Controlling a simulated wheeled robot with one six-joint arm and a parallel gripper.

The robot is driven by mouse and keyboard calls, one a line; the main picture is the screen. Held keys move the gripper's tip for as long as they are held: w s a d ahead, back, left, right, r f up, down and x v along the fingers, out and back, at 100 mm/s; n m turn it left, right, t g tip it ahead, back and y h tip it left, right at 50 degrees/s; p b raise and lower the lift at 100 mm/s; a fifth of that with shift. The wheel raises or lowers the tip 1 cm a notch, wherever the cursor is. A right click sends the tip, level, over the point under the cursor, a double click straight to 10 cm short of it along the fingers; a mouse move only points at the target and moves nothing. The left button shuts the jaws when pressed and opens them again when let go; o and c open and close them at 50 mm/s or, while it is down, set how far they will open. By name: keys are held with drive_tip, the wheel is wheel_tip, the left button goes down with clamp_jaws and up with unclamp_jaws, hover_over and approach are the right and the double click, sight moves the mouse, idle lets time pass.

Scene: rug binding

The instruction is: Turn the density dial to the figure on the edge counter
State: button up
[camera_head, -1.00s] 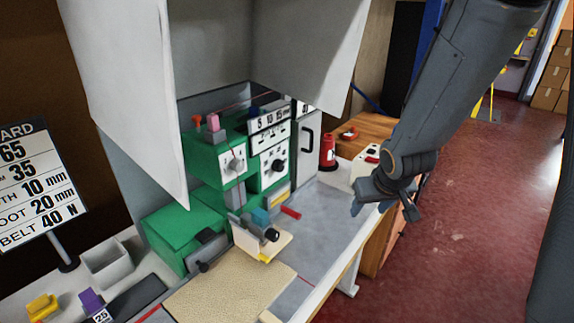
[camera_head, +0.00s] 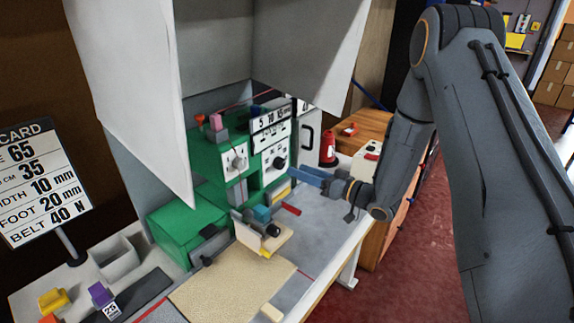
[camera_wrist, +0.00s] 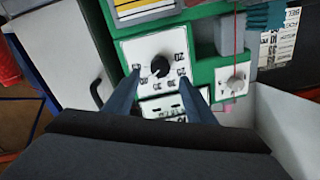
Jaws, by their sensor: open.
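A black round knob (camera_head: 280,163) sits on a white dial plate on the green machine (camera_head: 205,160). I cannot identify the edge counter.
A sign (camera_head: 40,180) lists 65, 35, 10 mm, 20 mm and 40 N. A scale strip marked 5 10 15 (camera_head: 270,118) is above the black knob. A red bottle (camera_head: 328,150) stands right of the machine. A beige mat (camera_head: 230,290) lies in front.

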sight(283, 164)
drive_tip(key=shift+p+x, duration=0.8)
drive_tip(key=shift+x, duration=2.25)
drive_tip(key=c, duration=1)
